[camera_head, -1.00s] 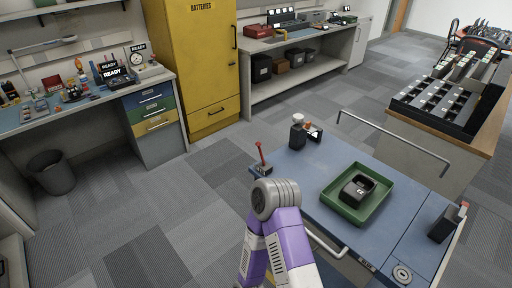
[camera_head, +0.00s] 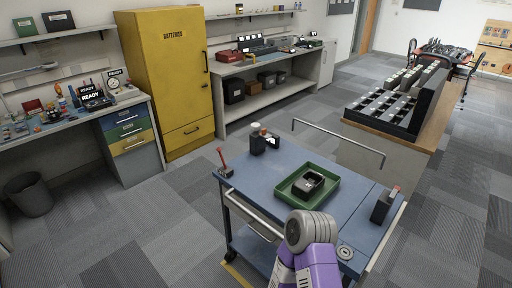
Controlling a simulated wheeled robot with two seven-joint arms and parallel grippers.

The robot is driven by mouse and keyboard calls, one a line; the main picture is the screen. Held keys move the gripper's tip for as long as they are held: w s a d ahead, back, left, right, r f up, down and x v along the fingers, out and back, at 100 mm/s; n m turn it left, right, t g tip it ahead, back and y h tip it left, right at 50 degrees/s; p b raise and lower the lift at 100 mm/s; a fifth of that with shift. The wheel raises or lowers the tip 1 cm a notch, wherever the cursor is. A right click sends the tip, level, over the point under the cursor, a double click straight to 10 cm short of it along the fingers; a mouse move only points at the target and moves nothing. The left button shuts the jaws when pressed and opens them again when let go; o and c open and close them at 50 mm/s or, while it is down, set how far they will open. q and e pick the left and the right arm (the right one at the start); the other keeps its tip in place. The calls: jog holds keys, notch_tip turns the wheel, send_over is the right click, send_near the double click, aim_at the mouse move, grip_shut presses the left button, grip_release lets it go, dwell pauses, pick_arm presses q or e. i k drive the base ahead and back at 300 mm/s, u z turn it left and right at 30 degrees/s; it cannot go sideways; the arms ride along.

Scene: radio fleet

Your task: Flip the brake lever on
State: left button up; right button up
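A small lever with a red handle (camera_head: 222,157) stands at the near left corner of a blue wheeled cart (camera_head: 262,180). It leans slightly left and rises from a small dark base. It looks like the brake lever, though no label is readable. One of my purple arms, with a grey rounded joint, comes up from the bottom edge in front of the cart. It is well to the right of the lever and not touching it. Neither gripper shows in this view.
On the cart are a green tray (camera_head: 331,197) holding a dark device (camera_head: 308,184), a black holder (camera_head: 383,207) at right and dark containers (camera_head: 258,143) at back. A metal rail stands along the far side. Open carpet lies left of the cart. A yellow cabinet (camera_head: 165,80) stands behind.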

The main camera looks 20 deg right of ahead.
aim_at(219, 149)
jog(key=z, duration=0.5)
jog(key=i, duration=1)
jog(key=k, duration=0.65)
jog(key=u, duration=0.6)
jog(key=i, duration=0.6)
jog(key=u, duration=0.8)
jog(key=i, duration=1.05)
jog(key=z, duration=0.95)
jog(key=i, duration=0.5)
jog(key=z, duration=0.55)
